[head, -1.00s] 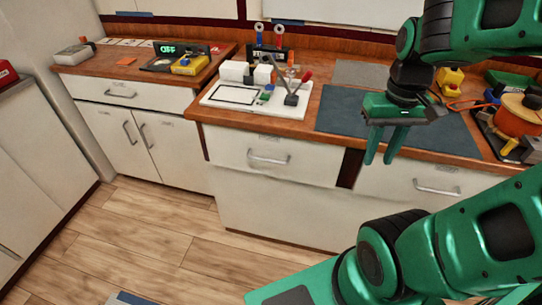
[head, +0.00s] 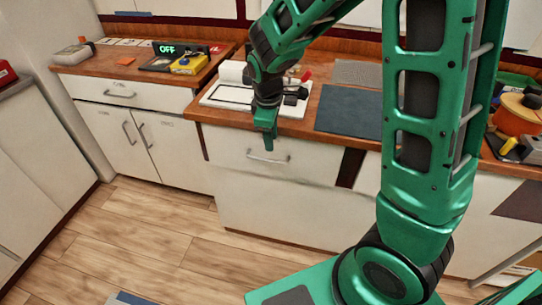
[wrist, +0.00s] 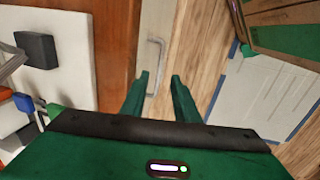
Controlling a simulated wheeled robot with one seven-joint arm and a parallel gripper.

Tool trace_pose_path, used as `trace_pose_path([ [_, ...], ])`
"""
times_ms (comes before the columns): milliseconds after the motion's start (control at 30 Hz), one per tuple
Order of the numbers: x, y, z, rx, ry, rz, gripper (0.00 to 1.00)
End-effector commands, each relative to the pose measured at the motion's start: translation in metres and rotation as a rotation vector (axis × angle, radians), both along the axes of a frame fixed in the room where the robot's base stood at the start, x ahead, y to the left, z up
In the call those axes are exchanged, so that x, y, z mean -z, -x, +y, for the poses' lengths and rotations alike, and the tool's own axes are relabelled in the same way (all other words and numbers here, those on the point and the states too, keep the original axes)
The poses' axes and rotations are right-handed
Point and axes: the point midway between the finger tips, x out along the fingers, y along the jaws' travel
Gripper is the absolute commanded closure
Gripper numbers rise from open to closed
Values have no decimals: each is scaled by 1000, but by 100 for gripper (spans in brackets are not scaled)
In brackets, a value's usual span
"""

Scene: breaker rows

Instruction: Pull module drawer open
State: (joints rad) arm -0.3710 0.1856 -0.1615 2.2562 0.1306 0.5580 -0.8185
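A white drawer (head: 225,150) with a silver bar handle (head: 268,157) sits under the front edge of the middle counter. It looks shut. My gripper (head: 269,145) points down in front of this drawer front, just above the handle in the head view. In the wrist view, my gripper (wrist: 160,76) has its two fingers apart with nothing held. The handle (wrist: 155,65) shows in the gap between and beyond the fingertips. I cannot tell whether the fingers touch it. No label naming the module drawer is readable.
The wooden counter (head: 218,122) edge lies close beside my gripper. A white board (head: 215,97) and a dark mat (head: 350,112) lie on it. My arm hides much of the right side.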

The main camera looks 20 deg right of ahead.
Motion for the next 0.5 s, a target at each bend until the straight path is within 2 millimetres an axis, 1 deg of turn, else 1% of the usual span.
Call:
trace_pose_path([
  [33, 8, 0, -1, 2, 1, 5, 72],
  [300, 55, -7, -7, 4, 2, 5, 72],
  [500, 80, -11, -10, 4, 2, 4, 72],
])
